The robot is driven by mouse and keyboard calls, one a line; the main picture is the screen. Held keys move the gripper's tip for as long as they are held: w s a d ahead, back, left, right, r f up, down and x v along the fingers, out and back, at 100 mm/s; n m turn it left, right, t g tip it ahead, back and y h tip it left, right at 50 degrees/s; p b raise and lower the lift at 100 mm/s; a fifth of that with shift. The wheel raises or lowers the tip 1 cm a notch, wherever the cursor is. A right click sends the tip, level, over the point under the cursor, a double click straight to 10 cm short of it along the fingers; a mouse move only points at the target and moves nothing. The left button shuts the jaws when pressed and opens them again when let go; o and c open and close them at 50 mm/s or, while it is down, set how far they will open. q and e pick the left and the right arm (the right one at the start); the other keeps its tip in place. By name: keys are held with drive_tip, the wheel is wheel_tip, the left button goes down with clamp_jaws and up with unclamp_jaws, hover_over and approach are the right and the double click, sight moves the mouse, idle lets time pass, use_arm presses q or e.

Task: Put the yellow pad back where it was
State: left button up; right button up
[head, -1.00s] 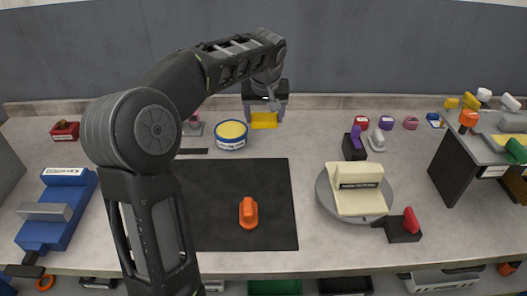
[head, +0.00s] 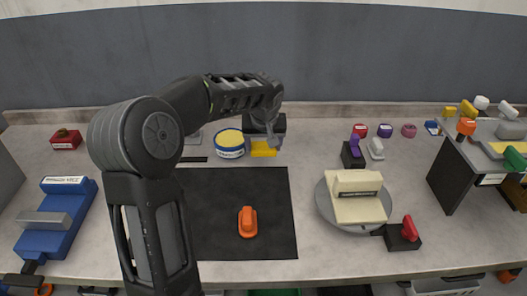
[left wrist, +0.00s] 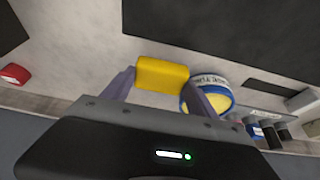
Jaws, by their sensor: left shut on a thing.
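The yellow pad (head: 264,148) is a small yellow block at the back of the bench, just behind the black mat. My left gripper (head: 265,142) points down and is shut on the pad. In the left wrist view the pad (left wrist: 162,74) sits between the two grey fingers (left wrist: 160,88). The pad is low, at or near the bench top; I cannot tell if it touches. A blue and white tin with a yellow top (head: 229,143) stands close to its left, and it also shows in the left wrist view (left wrist: 208,95). My right gripper is not in view.
The black mat (head: 270,210) holds an orange-handled tool (head: 247,221). A round turntable (head: 325,205) with a cream block (head: 358,197) stands to the right. A blue vice (head: 58,215) is at the left. Bare bench lies right of the pad.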

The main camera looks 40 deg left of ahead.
sight(264, 149)
use_arm(q)
drive_tip(key=shift+f, duration=1.4)
drive_tip(key=shift+f, duration=0.2)
drive_tip(key=o, duration=1.3)
drive_tip(key=shift+r, duration=0.15)
drive_tip(key=shift+s+r, duration=0.1)
drive_tip(key=shift+r, duration=0.4)
drive_tip(key=v, duration=1.1)
drive_tip(key=shift+d+b, duration=0.1)
drive_tip(key=shift+b, duration=0.25)
